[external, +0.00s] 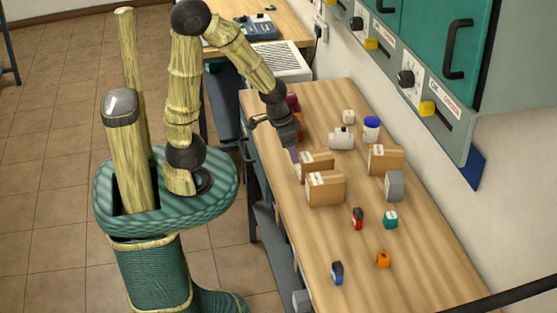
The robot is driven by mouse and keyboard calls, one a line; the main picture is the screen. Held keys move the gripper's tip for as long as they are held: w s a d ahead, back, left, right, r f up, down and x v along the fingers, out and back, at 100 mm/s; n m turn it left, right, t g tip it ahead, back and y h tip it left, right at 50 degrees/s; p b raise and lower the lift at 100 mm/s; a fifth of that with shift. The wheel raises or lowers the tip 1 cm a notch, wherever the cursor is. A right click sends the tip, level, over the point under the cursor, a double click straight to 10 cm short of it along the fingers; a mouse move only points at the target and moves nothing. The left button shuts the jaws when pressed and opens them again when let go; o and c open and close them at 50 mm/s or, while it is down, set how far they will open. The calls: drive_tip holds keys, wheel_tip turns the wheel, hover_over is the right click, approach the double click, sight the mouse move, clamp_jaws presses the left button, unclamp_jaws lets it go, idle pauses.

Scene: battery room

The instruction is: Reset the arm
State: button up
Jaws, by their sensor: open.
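My gripper (291,148) is at the end of my arm, over the left edge of the wooden bench (430,270), pointing down. It is open. It hangs close to the upper left cardboard box (318,163); I cannot tell whether it touches it. Dark red and orange items (296,112) show partly behind the gripper and are mostly hidden by it. I see nothing clearly held between the fingers, which are small and partly blurred in this view.
Cardboard boxes (325,190) and (385,160), a grey block (394,186), a blue-lidded jar (371,129) and several small coloured items stand on the bench. Green wall cabinets (425,40) overhang the right side. A second desk (235,42) is behind.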

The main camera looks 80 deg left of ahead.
drive_tip(key=w+p+v, duration=0.1)
drive_tip(key=p+v, duration=0.8)
drive_tip(key=w+d+r+p+v, duration=0.1)
drive_tip(key=w+p+v, duration=0.1)
drive_tip(key=p+v, duration=0.7)
drive_tip(key=shift+w, duration=0.35)
drive_tip(key=shift+o, duration=0.5)
idle(0.4)
drive_tip(key=w+a+f+t+y+b, duration=0.1)
drive_tip(key=w+a+f+t+b, duration=0.15)
drive_tip(key=a+f, duration=0.5)
drive_tip(key=w+a+f+m+t+b, duration=0.1)
drive_tip(key=w+a+f+b, duration=0.25)
drive_tip(key=a, duration=0.65)
drive_tip(key=w+a+f+t+y+b, duration=0.1)
drive_tip(key=w+a+f+t+b, duration=0.15)
drive_tip(key=a+f, duration=0.5)
drive_tip(key=s+a+f+t+h+b, duration=0.2)
drive_tip(key=s+a+f+t+b, duration=0.3)
drive_tip(key=s+a, duration=0.3)
drive_tip(key=s+f+n+t+b, duration=0.1)
drive_tip(key=s+f+t+b, duration=0.2)
drive_tip(key=s, duration=0.7)
drive_tip(key=shift+s+a+f, duration=0.15)
drive_tip(key=shift+a+f, duration=0.3)
drive_tip(key=shift+f, duration=0.1)
